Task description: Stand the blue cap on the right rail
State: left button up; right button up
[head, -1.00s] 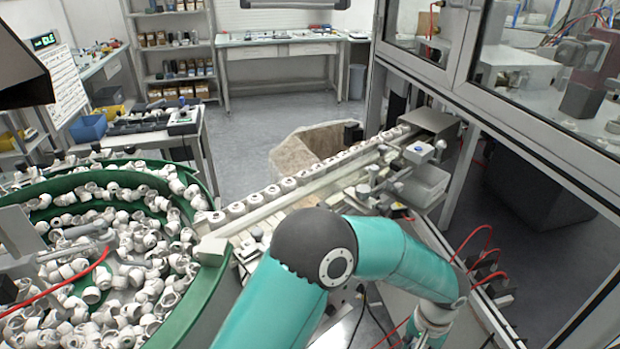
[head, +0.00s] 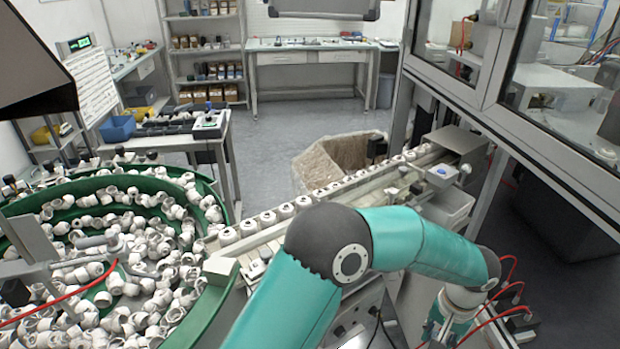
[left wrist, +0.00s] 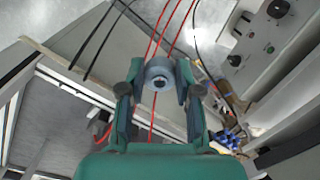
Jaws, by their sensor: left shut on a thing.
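In the left wrist view my left gripper (left wrist: 158,88) is shut on a round, pale grey-blue cap (left wrist: 158,70) with a dark hole in its middle. The cap sits between the two fingertips, apart from any rail. In the head view my teal left arm reaches across the lower middle; its gripper is below the picture edge. A long rail (head: 290,227) runs diagonally from the bowl to the machine, with a row of white caps (head: 303,202) along its far side. My arm hides part of the near side, so I cannot clearly tell the right rail. My right gripper is not in view.
A green bowl feeder (head: 213,305) full of white parts stands at the left. A glazed machine frame (head: 470,95) rises at the right. A grey block (head: 458,139) stands at the rail's far end. Red hoses (head: 510,268) hang at lower right.

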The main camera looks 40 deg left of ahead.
pick_arm(q)
jog(key=w+a+r+n+p, duration=0.15)
jog(key=a+r, duration=0.35)
jog(key=r, duration=0.7)
jog(key=a+r+n+p, duration=0.1)
jog(key=a+r+p, duration=0.25)
jog(key=r, duration=0.75)
jog(key=shift+n, duration=0.25)
jog(key=s+a+r, duration=0.1)
jog(key=s+a, duration=0.2)
jog(key=a, duration=0.3)
jog(key=s+a+r+p, duration=0.1)
jog(key=s+a+r, duration=0.1)
jog(key=s+a, duration=0.2)
jog(key=s+a+r+p, duration=0.1)
jog(key=s+a+r, duration=0.1)
jog(key=a, duration=0.6)
jog(key=shift+s+a+r, duration=0.1)
jog(key=shift+s+a, duration=0.2)
jog(key=shift+s, duration=0.5)
notch_tip(320, 180, down, 4)
jog(key=shift+f+b, duration=0.25)
jog(key=shift+b, duration=0.05)
jog(key=shift+f+b, duration=0.4)
jog(key=shift+f, duration=0.25)
jog(key=shift+f, duration=0.15)
